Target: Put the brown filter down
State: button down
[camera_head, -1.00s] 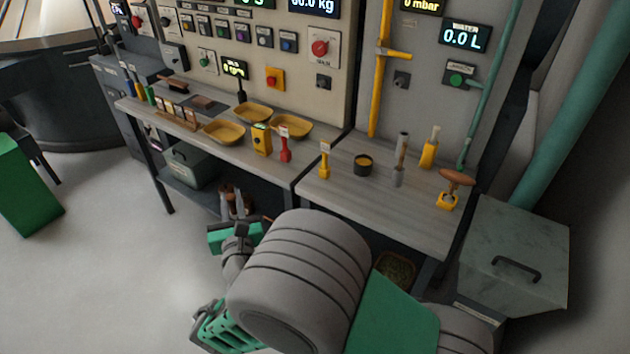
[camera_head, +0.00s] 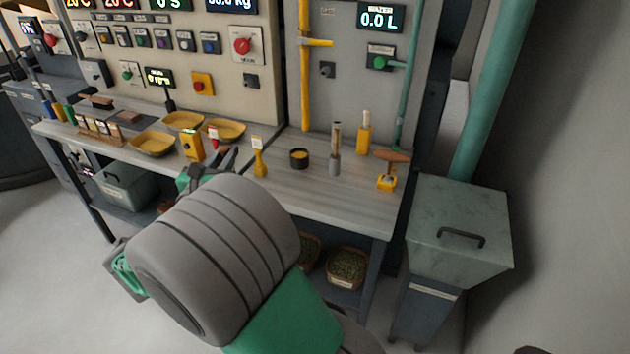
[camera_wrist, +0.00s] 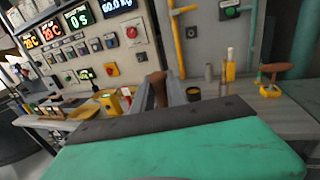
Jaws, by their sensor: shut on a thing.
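The brown filter (camera_wrist: 158,88) shows in the wrist view as a narrow brown piece between the dark fingers of my gripper (camera_wrist: 164,92). My gripper is shut on it. In the head view my gripper (camera_head: 214,166) is at the front edge of the bench (camera_head: 330,205), just left of a yellow scoop-like tool (camera_head: 260,165). My wrist hides much of the gripper there, and I cannot make out the filter in that view. I cannot tell whether the filter touches the bench.
Several yellow trays (camera_head: 154,144) and a yellow device (camera_head: 192,147) stand on the left bench. A dark cup (camera_head: 299,158), a grey cylinder (camera_head: 335,160) and a wooden-handled tool (camera_head: 388,172) stand right. The right bench's front is clear. A lidded bin (camera_head: 460,220) stands beyond its end.

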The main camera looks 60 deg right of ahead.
jog(key=s+d+r+m+g+h+b, duration=0.1)
jog(key=s+d+m+g+b, duration=0.2)
jog(key=s+d+m+g, duration=0.8)
jog(key=s+d+f+n+t, duration=0.1)
jog(key=s+d+f+n, duration=0.1)
jog(key=d+f, duration=0.4)
jog(key=s+d+f+n+t, duration=0.1)
jog(key=s+d+f+n, duration=0.2)
jog(key=d+f, duration=0.3)
jog(key=shift+d+f, duration=0.25)
jog(key=shift+d, duration=1.5)
jog(key=shift+w+f, duration=0.1)
jog(key=c, duration=1.3)
grip_release()
jog(key=shift+c, duration=0.2)
